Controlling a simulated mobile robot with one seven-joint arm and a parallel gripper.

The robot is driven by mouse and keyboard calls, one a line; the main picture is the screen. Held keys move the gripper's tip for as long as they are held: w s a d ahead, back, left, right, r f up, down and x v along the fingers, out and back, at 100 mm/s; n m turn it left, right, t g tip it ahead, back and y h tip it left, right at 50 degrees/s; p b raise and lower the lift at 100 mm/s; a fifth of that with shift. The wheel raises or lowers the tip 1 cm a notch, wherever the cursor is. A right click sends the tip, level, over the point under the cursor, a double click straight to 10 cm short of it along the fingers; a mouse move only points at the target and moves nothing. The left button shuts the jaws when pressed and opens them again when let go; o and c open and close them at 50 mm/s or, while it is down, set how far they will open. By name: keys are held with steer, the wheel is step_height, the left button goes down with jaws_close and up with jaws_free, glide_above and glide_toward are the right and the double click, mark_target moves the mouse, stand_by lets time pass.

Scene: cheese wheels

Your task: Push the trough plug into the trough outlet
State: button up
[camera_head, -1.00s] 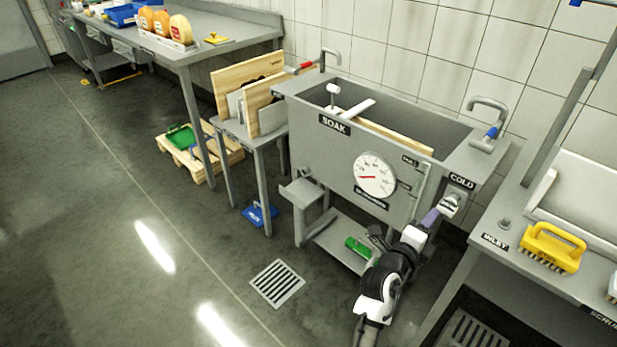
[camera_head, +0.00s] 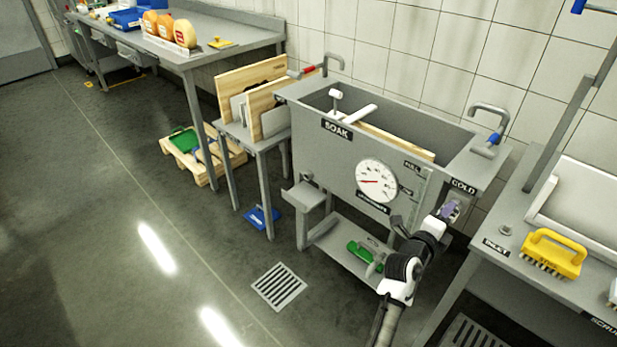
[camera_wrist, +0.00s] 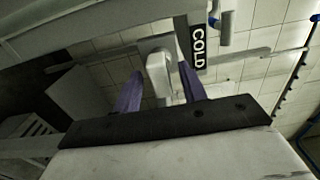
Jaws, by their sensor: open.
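The grey trough (camera_head: 330,165), labelled SOAK, stands against the tiled wall. My gripper (camera_head: 450,211) is at its right front, just under the COLD label. In the wrist view my gripper (camera_wrist: 161,88) has its purple fingers apart, with a pale lever-like piece (camera_wrist: 157,72) between them. I cannot tell whether the fingers touch it. A small round fitting (camera_head: 306,177) shows low on the trough's left front, above a grey ledge; I cannot tell whether it is the outlet. I cannot make out the plug for sure. A green item (camera_head: 362,252) lies on the shelf below the trough.
A dial gauge (camera_head: 376,180) is on the trough front. A side table with boards (camera_head: 250,95) stands left. A counter with a yellow brush (camera_head: 552,253) is close on my arm's right. The floor around the drain grate (camera_head: 279,287) is clear.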

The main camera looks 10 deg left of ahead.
steer(key=shift+b, duration=0.55)
stand_by(0.4)
jaws_close()
